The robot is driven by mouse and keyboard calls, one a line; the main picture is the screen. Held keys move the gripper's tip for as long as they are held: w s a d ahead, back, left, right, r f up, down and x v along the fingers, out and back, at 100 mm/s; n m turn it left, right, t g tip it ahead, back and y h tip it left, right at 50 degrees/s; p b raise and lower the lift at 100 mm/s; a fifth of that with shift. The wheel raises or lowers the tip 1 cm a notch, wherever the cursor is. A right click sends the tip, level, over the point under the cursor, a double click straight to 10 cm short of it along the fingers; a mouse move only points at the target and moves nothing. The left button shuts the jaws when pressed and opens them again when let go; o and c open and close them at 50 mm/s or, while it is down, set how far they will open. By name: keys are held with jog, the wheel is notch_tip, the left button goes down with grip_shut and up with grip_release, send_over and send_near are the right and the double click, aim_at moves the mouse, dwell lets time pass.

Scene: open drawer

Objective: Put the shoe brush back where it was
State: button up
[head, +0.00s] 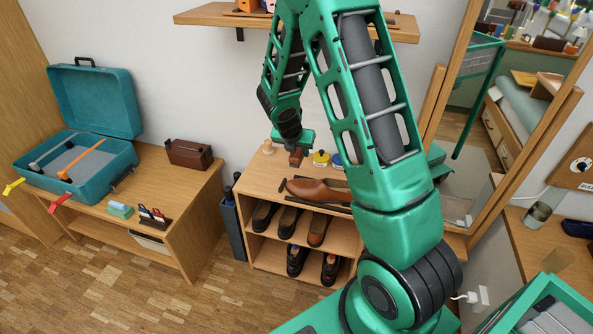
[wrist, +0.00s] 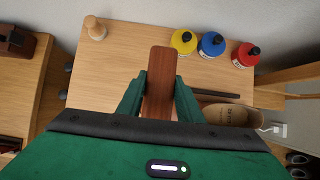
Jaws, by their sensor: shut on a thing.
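The shoe brush, a long reddish-brown wooden block (wrist: 159,70), is between the two green fingers of my gripper (wrist: 159,92). My gripper is shut on it and holds it over the top of the light wood shoe shelf (wrist: 110,70). In the head view, my gripper (head: 296,148) hangs over the shelf's back left part, with the brush's dark brown end (head: 296,159) below it. I cannot tell whether the brush touches the shelf top. Its bristles are hidden.
A wooden knob-shaped piece (wrist: 95,28) stands left of the brush. A brown shoe (head: 318,191) lies on the shelf's front part. The shelf top left of the brush is mostly clear.

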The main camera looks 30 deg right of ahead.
jog(key=w+a+f, duration=0.2)
jog(key=w+a, duration=0.4)
jog(key=w, duration=0.4)
jog(key=w+d+f, duration=0.1)
jog(key=d+f, duration=0.1)
jog(key=d, duration=0.1)
jog(key=w+d+f, duration=0.1)
jog(key=d+f, duration=0.1)
jog(key=d, duration=0.2)
jog(key=w+d+f, duration=0.1)
jog(key=d+f, duration=0.1)
jog(key=d, duration=0.1)
jog(key=shift+d+f, duration=0.15)
jog(key=shift+d, duration=0.25)
jog(key=shift+w+f, duration=0.1)
jog(key=shift+f, duration=1.9)
jog(key=o, duration=1)
jog(key=shift+r, duration=0.1)
